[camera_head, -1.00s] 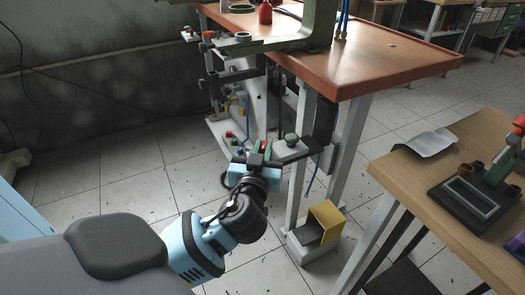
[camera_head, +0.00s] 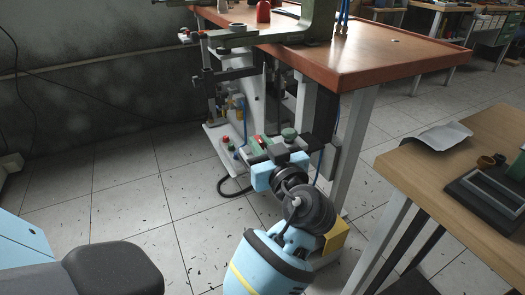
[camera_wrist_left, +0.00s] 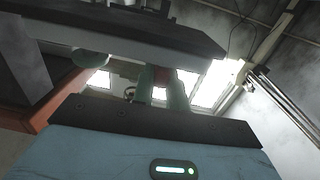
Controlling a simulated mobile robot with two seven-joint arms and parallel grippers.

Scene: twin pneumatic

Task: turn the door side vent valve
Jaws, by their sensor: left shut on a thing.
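A small red valve handle (camera_head: 260,140) sits on the ledge at the front of the machine under the orange-topped bench, beside a round green knob (camera_head: 289,134). My left gripper (camera_head: 263,143) is shut on the red handle. In the left wrist view red shows between the two green fingers (camera_wrist_left: 160,87), and the green knob (camera_wrist_left: 90,58) is to the left, apart from them. The fingers hide most of the handle, so its turn angle cannot be told. My right gripper is not in view.
The orange bench top (camera_head: 395,60) overhangs close above my gripper, with a bench leg (camera_head: 358,140) to the right. A yellow box (camera_head: 337,238) is partly hidden by my arm. A wooden table (camera_head: 420,175) stands at right.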

